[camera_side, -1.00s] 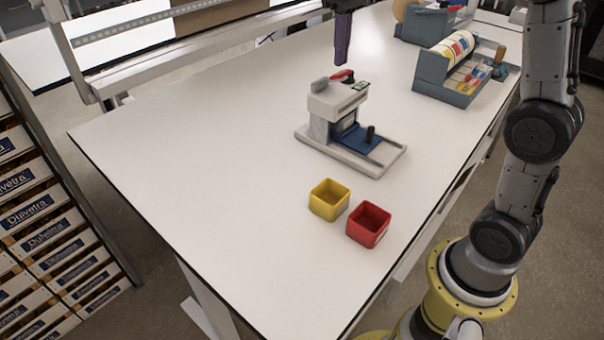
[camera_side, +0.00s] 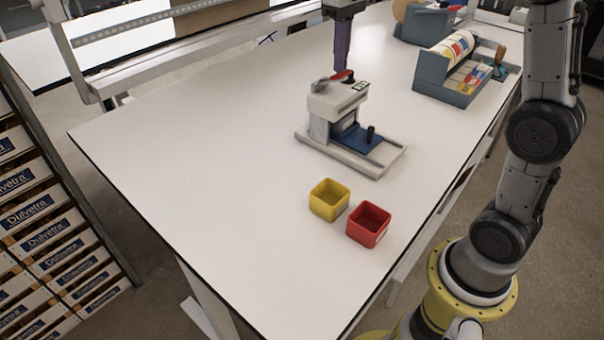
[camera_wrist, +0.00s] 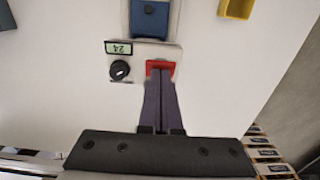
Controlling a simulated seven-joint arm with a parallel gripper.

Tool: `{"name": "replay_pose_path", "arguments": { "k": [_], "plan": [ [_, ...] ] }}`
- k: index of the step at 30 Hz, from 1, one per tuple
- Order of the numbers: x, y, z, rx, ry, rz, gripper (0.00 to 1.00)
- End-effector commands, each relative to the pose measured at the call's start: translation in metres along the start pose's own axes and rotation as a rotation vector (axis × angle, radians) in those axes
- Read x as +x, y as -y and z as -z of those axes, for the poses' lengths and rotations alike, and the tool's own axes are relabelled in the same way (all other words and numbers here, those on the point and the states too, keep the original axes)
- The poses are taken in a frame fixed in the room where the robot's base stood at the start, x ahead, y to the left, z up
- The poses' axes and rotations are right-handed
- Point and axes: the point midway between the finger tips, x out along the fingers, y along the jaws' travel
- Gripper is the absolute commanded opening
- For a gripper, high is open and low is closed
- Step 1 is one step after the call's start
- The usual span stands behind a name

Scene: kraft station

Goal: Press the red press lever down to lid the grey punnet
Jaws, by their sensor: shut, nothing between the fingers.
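The press (camera_side: 322,104) is a pale grey machine standing on the table. Its red press lever (camera_side: 345,75) is on top of the head. In the wrist view the red lever (camera_wrist: 152,65) shows right at my fingertips, partly covered by them. My gripper (camera_side: 341,69) is shut and empty, pointing down, with its dark fingertips at the lever; I cannot tell if they touch it. The shut fingers also show in the wrist view (camera_wrist: 161,80). A blue slide (camera_side: 357,137) with a black knob sits at the press's front. I cannot make out the grey punnet clearly; the press head hides much beneath it.
A yellow bin (camera_side: 329,200) and a red bin (camera_side: 368,224) stand in front of the press. A blue-grey label dispenser (camera_side: 448,72) stands at the back right. The table's left side is clear. A small display (camera_wrist: 119,47) and black dial (camera_wrist: 120,70) sit beside the lever.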

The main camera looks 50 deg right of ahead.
Motion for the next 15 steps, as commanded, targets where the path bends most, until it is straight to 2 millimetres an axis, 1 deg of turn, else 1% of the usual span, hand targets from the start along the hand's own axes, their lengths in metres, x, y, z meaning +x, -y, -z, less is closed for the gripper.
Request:
{"name": "replay_pose_path", "arguments": {
  "k": [15],
  "plan": [
    [0.013,0.000,0.000,0.000,0.003,0.000,0.00]
  ]
}}
